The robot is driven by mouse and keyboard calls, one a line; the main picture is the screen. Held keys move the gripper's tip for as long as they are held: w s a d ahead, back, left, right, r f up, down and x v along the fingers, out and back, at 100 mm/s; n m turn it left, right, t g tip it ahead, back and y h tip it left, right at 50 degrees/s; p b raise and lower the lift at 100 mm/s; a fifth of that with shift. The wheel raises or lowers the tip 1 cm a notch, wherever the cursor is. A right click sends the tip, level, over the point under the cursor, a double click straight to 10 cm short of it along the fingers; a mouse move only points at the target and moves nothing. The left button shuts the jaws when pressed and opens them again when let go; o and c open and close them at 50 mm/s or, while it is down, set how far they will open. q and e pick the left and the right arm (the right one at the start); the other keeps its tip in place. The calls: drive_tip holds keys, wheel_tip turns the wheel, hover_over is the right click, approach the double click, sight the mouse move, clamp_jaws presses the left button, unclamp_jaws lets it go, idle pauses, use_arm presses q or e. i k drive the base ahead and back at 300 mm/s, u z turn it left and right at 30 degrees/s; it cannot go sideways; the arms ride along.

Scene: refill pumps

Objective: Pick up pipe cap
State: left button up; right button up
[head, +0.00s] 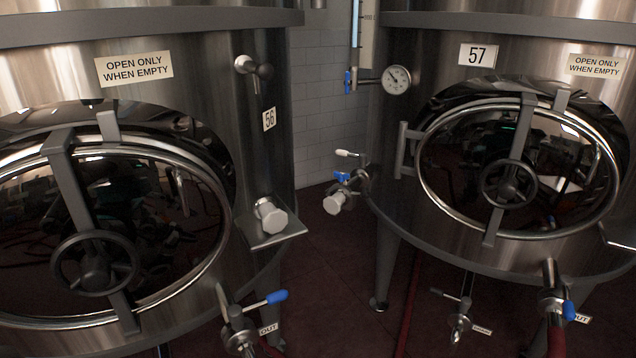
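A light grey pipe cap (271,216) with a lobed knob end sits on a small metal shelf (282,236) on the side of the left tank. A similar pale cap (335,202) shows on the end of a blue-handled valve (344,180) at the side of the right tank. I cannot tell which of the two the task names.
The left tank (210,90) and right tank (400,140) have round hatches with handwheels (95,263) (510,184). A blue-handled valve (240,322) juts out below the shelf. Another outlet valve (552,302) is at lower right. Dark red floor (335,280) shows between the tanks.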

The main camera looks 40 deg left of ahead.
sight(274, 220)
drive_tip(key=i, duration=1.15)
drive_tip(key=u, duration=2.55)
